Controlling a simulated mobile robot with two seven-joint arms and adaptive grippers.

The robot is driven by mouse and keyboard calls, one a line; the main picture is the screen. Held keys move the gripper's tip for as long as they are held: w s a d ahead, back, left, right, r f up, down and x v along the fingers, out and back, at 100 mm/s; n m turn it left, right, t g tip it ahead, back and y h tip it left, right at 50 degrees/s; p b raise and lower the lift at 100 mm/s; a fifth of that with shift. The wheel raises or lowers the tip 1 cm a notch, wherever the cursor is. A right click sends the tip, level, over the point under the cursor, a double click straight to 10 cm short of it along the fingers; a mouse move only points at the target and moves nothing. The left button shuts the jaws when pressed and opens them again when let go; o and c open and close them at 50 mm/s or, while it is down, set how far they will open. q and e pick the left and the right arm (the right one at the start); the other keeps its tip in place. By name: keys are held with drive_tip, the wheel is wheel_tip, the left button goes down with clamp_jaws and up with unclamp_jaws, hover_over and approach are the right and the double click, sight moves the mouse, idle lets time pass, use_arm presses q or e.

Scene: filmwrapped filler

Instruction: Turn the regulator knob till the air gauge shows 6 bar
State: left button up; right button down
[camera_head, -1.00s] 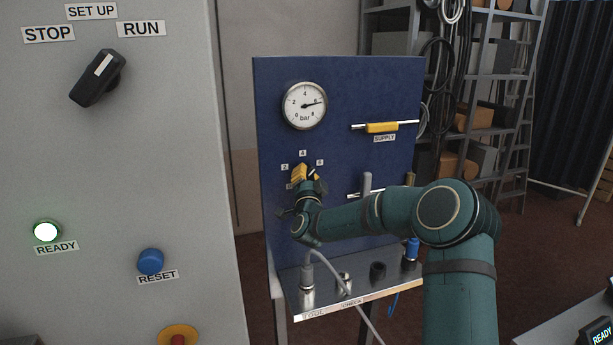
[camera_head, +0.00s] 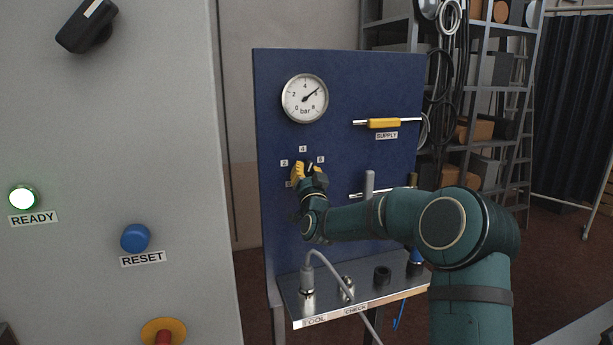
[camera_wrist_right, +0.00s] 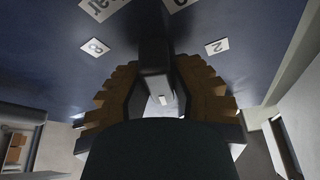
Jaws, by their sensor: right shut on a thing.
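The round air gauge (camera_head: 305,98) is at the top left of the blue panel. Its needle points up and right, near the 6 and seemingly a little on the 4 side. The regulator knob is below it, among the small number labels, mostly hidden by my right gripper (camera_head: 309,172) in the head view. In the right wrist view the dark knob (camera_wrist_right: 156,75) sits between the brown-yellow fingers of my right gripper (camera_wrist_right: 157,95), which are shut on it. My left gripper is not in view.
A yellow-handled supply valve (camera_head: 384,123) is right of the gauge. A shelf below the panel (camera_head: 330,308) bears fittings and a hose. A grey cabinet (camera_head: 120,200) with a lit READY lamp (camera_head: 22,198) and blue RESET button (camera_head: 135,238) stands at the left.

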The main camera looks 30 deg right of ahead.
drive_tip(key=shift+r, duration=0.15)
drive_tip(key=c, duration=0.8)
unclamp_jaws()
drive_tip(key=v, duration=1.2)
